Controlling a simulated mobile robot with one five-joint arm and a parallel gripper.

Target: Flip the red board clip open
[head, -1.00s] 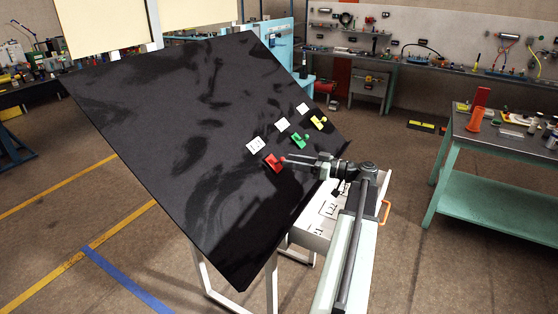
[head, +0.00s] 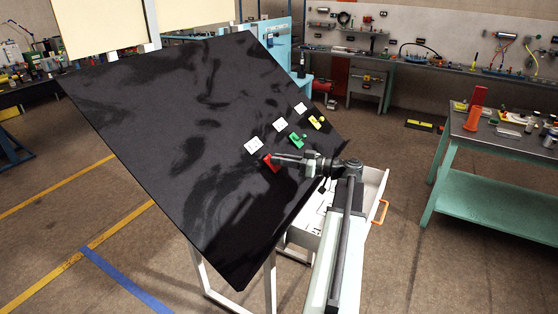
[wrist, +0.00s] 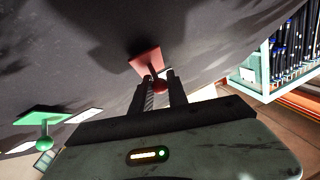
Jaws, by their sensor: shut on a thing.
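The red board clip (head: 271,163) sits on the slanted black board (head: 190,130), below a white label. My gripper (head: 277,158) reaches it from the right in the head view. In the wrist view the red clip (wrist: 146,60) lies straight ahead on the board, with a stem and round knob. My gripper (wrist: 158,86) is shut on the red clip's knob, one finger on each side. How far the clip is turned is hard to tell.
A green clip (head: 297,140) and a yellow clip (head: 317,122) sit farther up the board's right edge, each near a white label. An open white drawer (head: 374,190) with an orange handle stands below the board. A green workbench (head: 490,170) is at right.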

